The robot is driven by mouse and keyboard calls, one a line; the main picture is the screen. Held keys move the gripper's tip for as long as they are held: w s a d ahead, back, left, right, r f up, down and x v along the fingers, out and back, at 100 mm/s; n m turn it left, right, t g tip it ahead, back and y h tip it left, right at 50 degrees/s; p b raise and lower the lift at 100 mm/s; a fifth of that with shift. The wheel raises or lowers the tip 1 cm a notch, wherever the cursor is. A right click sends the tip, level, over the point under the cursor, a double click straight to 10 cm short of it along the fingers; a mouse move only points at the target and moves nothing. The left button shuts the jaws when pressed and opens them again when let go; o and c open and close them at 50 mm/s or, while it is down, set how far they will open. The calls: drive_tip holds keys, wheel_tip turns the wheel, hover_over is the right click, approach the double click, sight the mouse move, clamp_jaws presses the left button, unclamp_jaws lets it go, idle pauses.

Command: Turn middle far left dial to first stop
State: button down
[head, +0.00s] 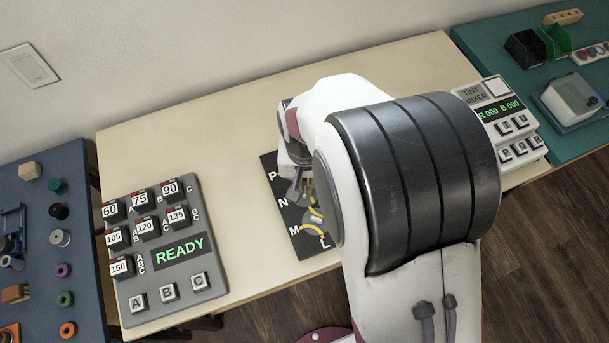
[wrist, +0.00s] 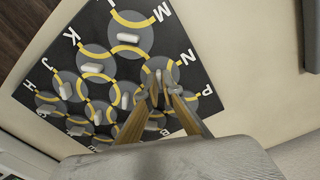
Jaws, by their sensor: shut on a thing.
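The dark board (head: 268,163) lies on the cream bench, mostly hidden behind my arm in the head view. It also shows in the wrist view (wrist: 185,48), with several grey round dials, white bar knobs, yellow arcs and white letters. My gripper (wrist: 159,86) points down at the board, its two fingers close together around the knob of a dial (wrist: 158,69) near the letter N. The fingers partly hide this knob, so its exact angle is unclear. My gripper also shows in the head view (head: 303,190), low over the board.
A grey panel (head: 190,285) reading READY, with several keys, stands left of the board. A tint mixer (head: 505,118) stands to the right. The bench (head: 238,190) is clear between panel and board. Neighbouring knobs (wrist: 130,37) are close to my fingers.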

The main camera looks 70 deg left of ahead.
sight(305, 190)
drive_tip(key=shift+m, duration=2.3)
drive_tip(key=c, duration=2.2)
unclamp_jaws()
drive_tip(key=shift+r, duration=0.1)
drive_tip(key=shift+r, duration=5.95)
